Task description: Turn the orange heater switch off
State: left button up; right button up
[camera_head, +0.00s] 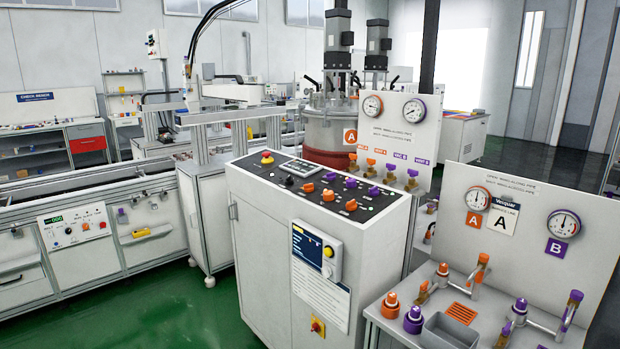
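Several orange knobs sit on the dark sloped top panel (330,214) of the white control cabinet (262,262) in the middle of the head view. One orange knob (328,195) is near the panel's front, another orange knob (351,205) is to its right, and a smaller orange knob (307,187) is to its left. Neither of my grippers is in view.
Purple knobs (374,191) share the panel, with a red emergency button (267,157) at its back left. A bench with valves and a grey bin (449,332) stands at the right. A conveyor (140,247) runs along the left. Green floor (180,318) is clear at the front left.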

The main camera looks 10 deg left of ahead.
aim_at(308, 187)
jog(key=i+j+z, duration=0.1)
jog(key=j, duration=0.25)
jog(key=i+j+z, duration=0.1)
jog(key=i+j, duration=0.2)
jog(key=i+j+z, duration=0.1)
jog(key=j, duration=0.3)
jog(key=i+j+z, duration=0.1)
jog(key=i+j, duration=0.15)
jog(key=i+j+z, duration=0.1)
jog(key=j, duration=0.4)
jog(key=i, duration=0.05)
